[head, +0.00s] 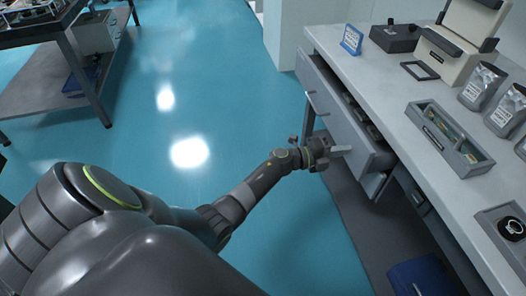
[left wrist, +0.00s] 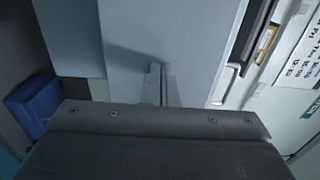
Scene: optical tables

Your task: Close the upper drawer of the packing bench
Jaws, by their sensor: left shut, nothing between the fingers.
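The packing bench (head: 350,72) runs along the right of the head view. Its upper drawer (head: 338,112) is pulled out, with its long grey front facing the aisle and some items visible inside. My left gripper (head: 340,150) is at the near end of the drawer front, its fingers shut and empty. In the left wrist view, the shut fingers (left wrist: 160,86) point at a pale grey panel (left wrist: 150,35) with a shadow on it. Whether they touch it I cannot tell. My right gripper is not in view.
On the bench top are a grey divided tray (head: 450,138), silver pouches (head: 482,86), a blue sign (head: 352,40) and a dark box (head: 395,37). A blue bin (head: 422,276) is below. Open teal floor (head: 200,90) lies left of the bench.

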